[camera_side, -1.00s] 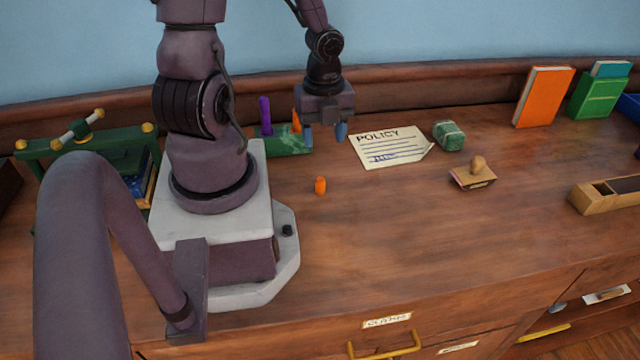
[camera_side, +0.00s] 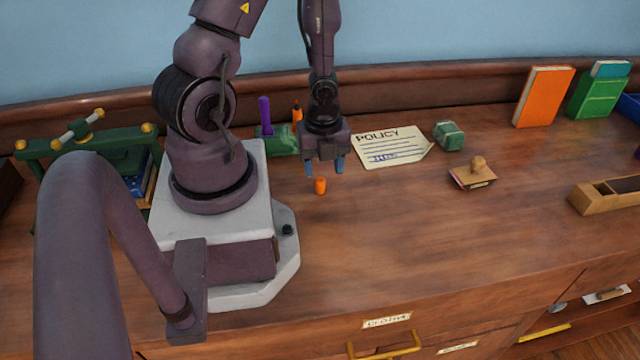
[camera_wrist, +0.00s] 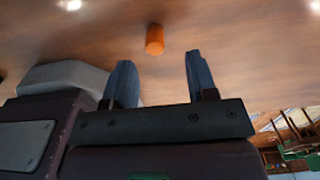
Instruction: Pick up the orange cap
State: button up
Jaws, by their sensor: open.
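The orange cap (camera_side: 320,186) is a small cylinder standing on the wooden desk top, in front of my arm's base on its right side. My gripper (camera_side: 325,170) is open and empty, with its two blue fingertips pointing down just behind and above the cap. In the wrist view the cap (camera_wrist: 155,39) shows past the blue fingertips of my gripper (camera_wrist: 158,75), between them sideways and apart from both.
A green pen holder (camera_side: 283,143) with a purple pen (camera_side: 265,112) stands behind my gripper. A policy paper (camera_side: 392,147), a green block (camera_side: 449,135) and a wooden stamp (camera_side: 475,173) lie to the right. The desk in front of the cap is clear.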

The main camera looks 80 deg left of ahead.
aim_at(320, 179)
jog(key=shift+s+a+f, duration=0.1)
jog(key=shift+s+f, duration=0.05)
jog(key=shift+f, duration=1.15)
jog(key=shift+s+a+f, duration=0.1)
jog(key=shift+s+f, duration=0.05)
jog(key=shift+f, duration=1.15)
jog(key=shift+c, duration=0.4)
grip_shut()
